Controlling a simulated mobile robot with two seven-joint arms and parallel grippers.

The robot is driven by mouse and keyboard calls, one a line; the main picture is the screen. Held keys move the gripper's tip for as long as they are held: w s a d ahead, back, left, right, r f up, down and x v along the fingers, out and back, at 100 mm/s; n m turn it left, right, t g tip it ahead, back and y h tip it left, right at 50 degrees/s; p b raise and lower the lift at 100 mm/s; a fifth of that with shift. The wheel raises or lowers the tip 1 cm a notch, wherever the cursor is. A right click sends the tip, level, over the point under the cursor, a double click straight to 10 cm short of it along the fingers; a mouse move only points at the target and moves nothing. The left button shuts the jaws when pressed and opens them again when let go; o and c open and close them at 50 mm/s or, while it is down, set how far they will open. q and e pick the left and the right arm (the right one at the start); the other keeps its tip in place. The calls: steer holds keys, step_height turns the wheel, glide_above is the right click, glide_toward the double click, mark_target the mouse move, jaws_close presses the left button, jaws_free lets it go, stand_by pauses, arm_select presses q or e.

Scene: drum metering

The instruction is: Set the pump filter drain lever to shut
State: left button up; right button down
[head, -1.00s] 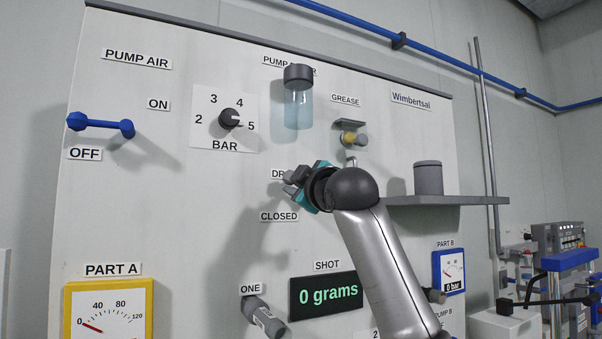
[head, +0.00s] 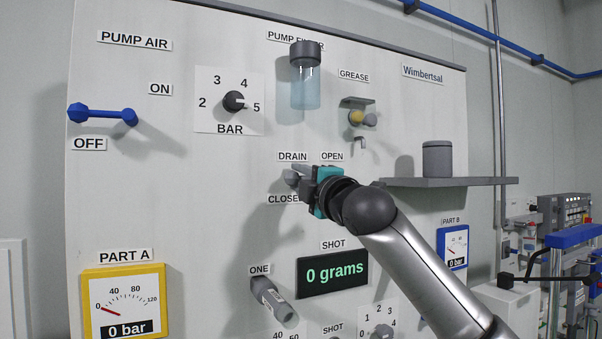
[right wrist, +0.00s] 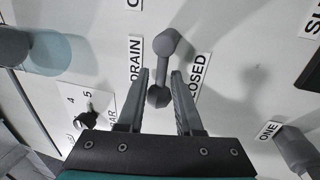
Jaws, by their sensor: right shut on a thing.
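The grey drain lever (head: 291,178) is on the panel below the DRAIN label (head: 292,156) and above the CLOSED label (head: 284,199). The OPEN label (head: 332,156) is up and to its right. My right gripper (head: 307,180) is shut on the lever, and hides part of it in the head view. I cannot tell which end is the pivot. My left gripper is not in view.
The pump filter bowl (head: 305,85) and the grease fitting (head: 357,118) are above. A shelf (head: 450,182) with a grey canister (head: 437,159) juts out at right. The ONE handle (head: 272,300) and the SHOT display (head: 332,274) are below.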

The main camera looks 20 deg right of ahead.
steer(key=shift+a+f, duration=0.15)
steer(key=shift+a, duration=0.05)
steer(key=c, duration=0.9)
jaws_free()
steer(key=shift+a, duration=0.1)
steer(key=shift+s+d+f, duration=0.1)
steer(key=shift+s+d, duration=0.1)
steer(key=shift+s, duration=0.25)
steer(key=b+v, duration=0.4)
steer(key=v, duration=1)
steer(key=shift+s, duration=0.15)
